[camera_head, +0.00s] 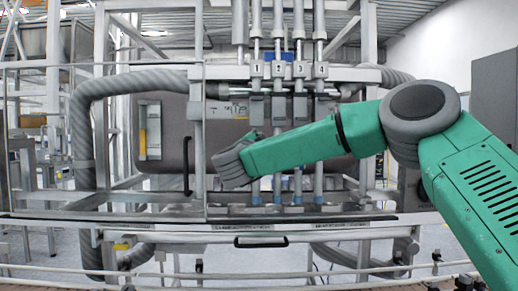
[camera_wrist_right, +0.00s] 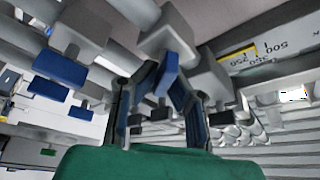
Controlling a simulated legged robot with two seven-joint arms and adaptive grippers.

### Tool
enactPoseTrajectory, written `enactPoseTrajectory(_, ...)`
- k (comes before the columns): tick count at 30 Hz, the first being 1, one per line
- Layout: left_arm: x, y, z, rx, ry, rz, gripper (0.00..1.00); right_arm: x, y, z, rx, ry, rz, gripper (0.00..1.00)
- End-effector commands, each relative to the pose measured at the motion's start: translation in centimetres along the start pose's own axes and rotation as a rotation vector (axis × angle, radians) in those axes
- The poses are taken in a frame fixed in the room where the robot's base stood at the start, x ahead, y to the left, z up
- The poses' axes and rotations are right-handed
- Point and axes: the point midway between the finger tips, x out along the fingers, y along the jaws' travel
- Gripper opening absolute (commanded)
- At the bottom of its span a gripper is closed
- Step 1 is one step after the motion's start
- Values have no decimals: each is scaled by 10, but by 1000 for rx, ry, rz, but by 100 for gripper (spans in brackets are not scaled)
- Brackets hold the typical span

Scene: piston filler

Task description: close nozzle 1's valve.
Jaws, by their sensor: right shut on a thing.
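Nozzle 1 (camera_head: 257,70) is the leftmost of the numbered nozzles on the filling machine in the head view. Its valve handle is hidden there behind my right gripper (camera_head: 228,165), which reaches in from the right, low on the nozzle row. In the right wrist view, the valve's blue handle (camera_wrist_right: 168,72) sits under a grey block, between the fingers of my right gripper (camera_wrist_right: 163,90), which is shut on it. This handle looks narrow and tilted, while the neighbouring blue handles (camera_wrist_right: 60,68) show broad and level. My left gripper is out of view.
The other numbered nozzles (camera_head: 320,70) stand close on the right. A scale plate (camera_wrist_right: 262,52) is beside the held valve in the wrist view. A black door handle (camera_head: 186,165) and grey hose (camera_head: 80,120) are at the left. A rail (camera_head: 260,241) runs along the front.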

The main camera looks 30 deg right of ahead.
Motion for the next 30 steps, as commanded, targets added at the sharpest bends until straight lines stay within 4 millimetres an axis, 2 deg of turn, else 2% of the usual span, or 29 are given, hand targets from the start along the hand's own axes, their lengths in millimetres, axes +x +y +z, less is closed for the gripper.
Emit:
enactPoseTrajectory(3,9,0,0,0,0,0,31,-1,4,2,102,1,44,0)
enactPoseTrajectory(15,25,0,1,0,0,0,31,-1,10,2,412,2,176,0)
enactPoseTrajectory(30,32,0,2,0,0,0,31,-1,13,4,585,2,251,0)
